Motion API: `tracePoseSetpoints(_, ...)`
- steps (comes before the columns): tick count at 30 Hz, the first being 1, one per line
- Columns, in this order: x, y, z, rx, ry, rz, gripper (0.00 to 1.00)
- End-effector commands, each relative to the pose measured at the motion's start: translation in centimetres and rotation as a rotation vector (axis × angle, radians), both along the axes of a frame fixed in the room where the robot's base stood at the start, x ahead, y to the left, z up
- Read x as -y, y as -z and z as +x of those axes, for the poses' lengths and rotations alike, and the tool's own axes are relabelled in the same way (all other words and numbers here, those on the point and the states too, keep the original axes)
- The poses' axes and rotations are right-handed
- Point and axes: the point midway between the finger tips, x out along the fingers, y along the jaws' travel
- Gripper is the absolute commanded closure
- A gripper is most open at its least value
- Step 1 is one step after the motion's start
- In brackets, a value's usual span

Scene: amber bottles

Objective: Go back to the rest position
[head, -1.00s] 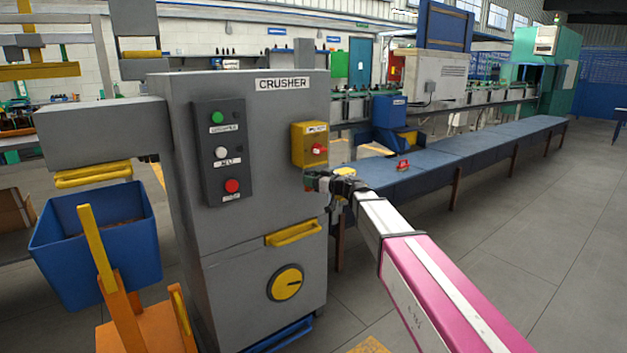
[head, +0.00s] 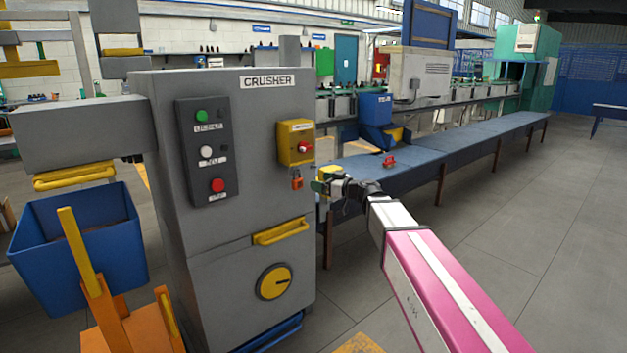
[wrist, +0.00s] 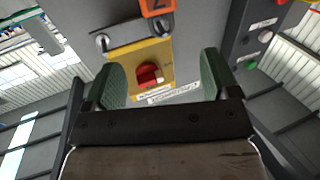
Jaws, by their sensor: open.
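My gripper (head: 319,187) is open and empty, in front of the right edge of the grey crusher (head: 230,215). Its two green finger pads also show in the wrist view (wrist: 161,76), spread wide with nothing between them. An orange padlock (head: 297,183) hangs below the yellow switch box (head: 288,150) on the crusher front. It is apart from my fingers, and part of it shows at the top of the wrist view (wrist: 157,6). The red switch (wrist: 149,76) on the box appears beyond and between the finger pads.
A long blue bench (head: 440,157) runs behind my arm, with a small red object (head: 389,161) on it. A blue bin (head: 80,240) and an orange stand (head: 125,325) are at left. The grey floor (head: 540,230) at right is clear.

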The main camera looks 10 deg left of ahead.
Motion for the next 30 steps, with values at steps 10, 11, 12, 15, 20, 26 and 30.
tracePoseSetpoints(10,4.4,6.8,-2.5,-0.216,0.008,-0.15,0.19)
tracePoseSetpoints(11,5.2,8.1,-3.0,-0.262,0.015,-0.178,0.19)
tracePoseSetpoints(12,6.3,9.9,-3.6,-0.322,0.026,-0.218,0.19)
tracePoseSetpoints(15,9.5,14.3,-5.4,-0.486,0.072,-0.323,0.19)
tracePoseSetpoints(20,15.6,21.1,-9.1,-0.77,0.207,-0.496,0.19)
tracePoseSetpoints(26,24.3,28.0,-14.5,-1.098,0.481,-0.695,0.19)
tracePoseSetpoints(30,29.8,30.9,-18.1,-1.263,0.701,-0.802,0.19)
